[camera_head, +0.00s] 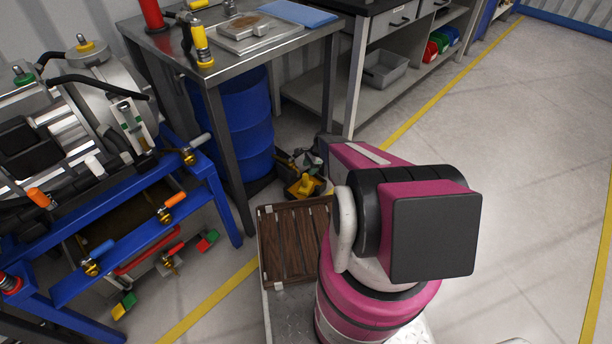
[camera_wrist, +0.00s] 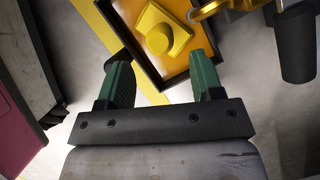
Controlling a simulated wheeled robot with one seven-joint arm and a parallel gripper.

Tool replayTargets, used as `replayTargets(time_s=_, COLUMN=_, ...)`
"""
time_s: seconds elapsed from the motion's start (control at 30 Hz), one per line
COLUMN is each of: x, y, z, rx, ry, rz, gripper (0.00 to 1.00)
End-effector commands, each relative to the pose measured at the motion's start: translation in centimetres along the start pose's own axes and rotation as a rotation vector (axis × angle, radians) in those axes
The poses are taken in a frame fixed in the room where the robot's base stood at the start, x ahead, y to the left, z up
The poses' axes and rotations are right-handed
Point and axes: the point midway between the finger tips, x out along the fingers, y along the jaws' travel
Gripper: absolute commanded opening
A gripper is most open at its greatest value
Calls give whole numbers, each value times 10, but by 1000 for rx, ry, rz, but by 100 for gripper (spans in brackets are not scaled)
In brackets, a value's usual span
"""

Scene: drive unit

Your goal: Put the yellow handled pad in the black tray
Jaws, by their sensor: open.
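In the wrist view the yellow handled pad (camera_wrist: 163,30), a flat block with a round knob, lies inside the black tray (camera_wrist: 133,45). The tray has a dark rim and an orange-yellow inside. My gripper (camera_wrist: 160,62) has green fingers, spread apart with nothing between them. Its fingertips overlap the near part of the tray in the picture, with the pad beyond them. Their height above the tray is hard to tell. In the head view a small yellow thing (camera_head: 305,187) shows beside my arm, too small to name surely; my gripper cannot be made out clearly there.
A brown slatted board (camera_head: 290,240) lies left of my arm. A metal workbench (camera_head: 235,60) with a blue drum (camera_head: 235,120) under it stands behind. A blue frame (camera_head: 140,245) carrying machinery is at left. Open floor (camera_head: 500,130) lies to the right.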

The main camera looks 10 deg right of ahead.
Motion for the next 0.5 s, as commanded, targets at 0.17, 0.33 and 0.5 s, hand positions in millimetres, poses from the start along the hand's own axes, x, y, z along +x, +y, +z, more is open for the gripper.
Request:
replayTargets(time_s=0.17, x=-27, y=1, z=0, rx=0, ry=0, rz=0, gripper=60)
replayTargets(time_s=0.33, x=-40, y=2, z=2, rx=-8, ry=2, rz=0, gripper=60)
replayTargets(time_s=0.5, x=-80, y=23, z=32, rx=-148, ry=38, rz=10, gripper=60)
